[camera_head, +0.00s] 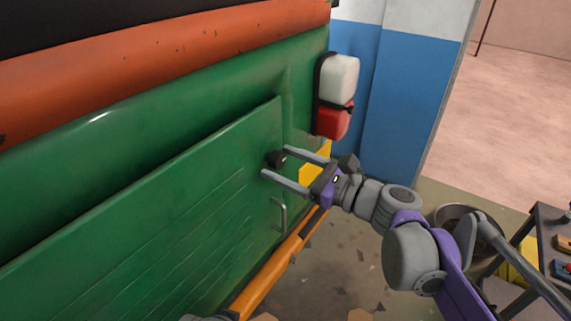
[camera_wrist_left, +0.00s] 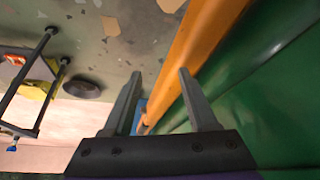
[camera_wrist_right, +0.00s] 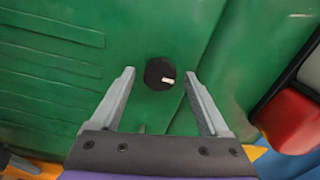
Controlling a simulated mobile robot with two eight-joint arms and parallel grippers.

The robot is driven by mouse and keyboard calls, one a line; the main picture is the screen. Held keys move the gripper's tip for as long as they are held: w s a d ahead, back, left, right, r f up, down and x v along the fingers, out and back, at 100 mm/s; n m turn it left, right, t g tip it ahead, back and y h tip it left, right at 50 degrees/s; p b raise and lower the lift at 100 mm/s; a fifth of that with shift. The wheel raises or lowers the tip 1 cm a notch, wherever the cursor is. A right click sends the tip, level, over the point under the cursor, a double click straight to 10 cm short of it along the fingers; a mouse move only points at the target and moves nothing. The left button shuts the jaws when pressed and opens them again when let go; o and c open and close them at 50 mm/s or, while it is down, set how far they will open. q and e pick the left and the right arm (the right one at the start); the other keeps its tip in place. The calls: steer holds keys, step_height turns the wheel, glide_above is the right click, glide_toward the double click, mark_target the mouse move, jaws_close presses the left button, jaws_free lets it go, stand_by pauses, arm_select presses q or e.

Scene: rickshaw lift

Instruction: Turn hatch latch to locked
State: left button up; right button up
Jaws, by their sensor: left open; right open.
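In the right wrist view the knob (camera_wrist_right: 159,74) has a white mark pointing to the right. My right gripper (camera_head: 277,162) is open, with one finger on each side of the knob. In the right wrist view there are visible gaps between the fingers and the knob. My left gripper (camera_wrist_left: 159,74) is open and empty, low beside an orange bar (camera_wrist_left: 195,45). Its fingers are not seen in the head view.
A hatch handle (camera_head: 281,214) sits below the latch. A bucket (camera_head: 452,215) and a dark-framed table (camera_head: 540,225) stand at the far right.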

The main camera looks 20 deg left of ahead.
jaws_close()
stand_by(0.3)
arm_select(q)
steer(key=shift+r, duration=0.2)
arm_select(e)
steer(key=shift+n, duration=0.3)
steer(key=n+p, duration=0.2)
steer(key=n, duration=0.2)
steer(key=shift+r, duration=0.15)
steer(key=n+p, duration=0.2)
steer(key=n, duration=0.3)
steer(key=shift+w, duration=0.1)
steer(key=n+p, duration=0.2)
steer(key=n, duration=0.3)
steer(key=shift+r, duration=0.2)
arm_select(q)
steer(key=w+r+p, duration=0.1)
steer(key=w+r, duration=0.2)
steer(key=r, duration=0.6)
steer(key=shift+w+r+t, duration=0.3)
steer(key=shift+r+t, duration=0.05)
steer(key=shift+t, duration=0.05)
arm_select(e)
steer(key=shift+f+n, duration=0.1)
steer(key=shift+n, duration=1.6)
